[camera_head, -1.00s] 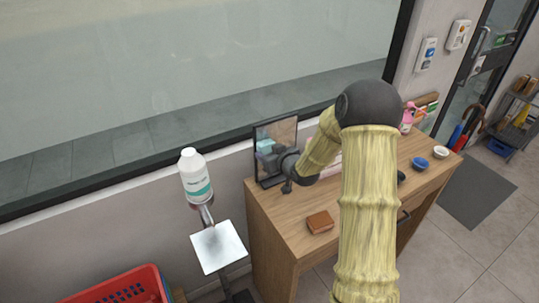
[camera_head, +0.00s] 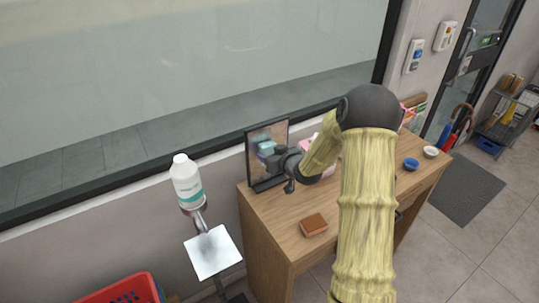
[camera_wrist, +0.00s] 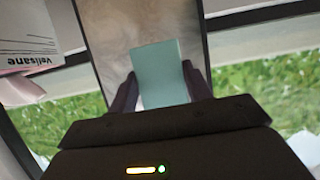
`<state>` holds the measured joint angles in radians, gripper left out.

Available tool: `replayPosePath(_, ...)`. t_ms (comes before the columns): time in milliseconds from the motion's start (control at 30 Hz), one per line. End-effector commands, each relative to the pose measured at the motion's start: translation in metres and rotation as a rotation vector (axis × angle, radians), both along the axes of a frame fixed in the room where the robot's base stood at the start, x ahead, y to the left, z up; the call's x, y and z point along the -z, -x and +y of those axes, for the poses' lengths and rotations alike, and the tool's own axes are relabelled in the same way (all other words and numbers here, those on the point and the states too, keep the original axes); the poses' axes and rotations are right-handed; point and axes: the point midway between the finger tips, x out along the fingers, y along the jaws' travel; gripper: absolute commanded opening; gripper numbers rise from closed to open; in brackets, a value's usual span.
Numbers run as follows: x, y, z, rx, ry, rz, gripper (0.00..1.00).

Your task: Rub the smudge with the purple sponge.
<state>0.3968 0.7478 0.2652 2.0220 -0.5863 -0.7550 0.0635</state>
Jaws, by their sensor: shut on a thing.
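My gripper (camera_wrist: 160,85) is shut on a teal block (camera_wrist: 160,72) shaped like a sponge; it looks teal, not purple. In the head view my gripper (camera_head: 279,160) is at the dark-framed upright panel (camera_head: 251,162) on the wooden desk, with teal (camera_head: 267,148) showing in front of or reflected in it. The wrist view shows the panel (camera_wrist: 116,40) behind the block, with a cloudy grey-brown patch that may be the smudge, partly hidden by the block. I cannot tell whether the block touches the panel.
The desk (camera_head: 270,215) also holds a brown block (camera_head: 314,225), a blue bowl (camera_head: 411,164) and a white bowl (camera_head: 431,152). A bottle (camera_head: 187,183) on a stand with a white plate (camera_head: 213,252) is left of the desk. A red basket (camera_head: 128,292) is at lower left.

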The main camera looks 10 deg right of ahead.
Motion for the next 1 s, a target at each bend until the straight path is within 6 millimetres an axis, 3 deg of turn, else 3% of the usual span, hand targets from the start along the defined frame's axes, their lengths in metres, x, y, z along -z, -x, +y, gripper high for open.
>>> replayPosePath(533, -0.001, -0.013, -0.030, 0.002, 0.000, 0.000, 0.31)
replayPosePath(1000, -0.001, -0.015, -0.037, 0.003, 0.000, -0.001, 0.31)
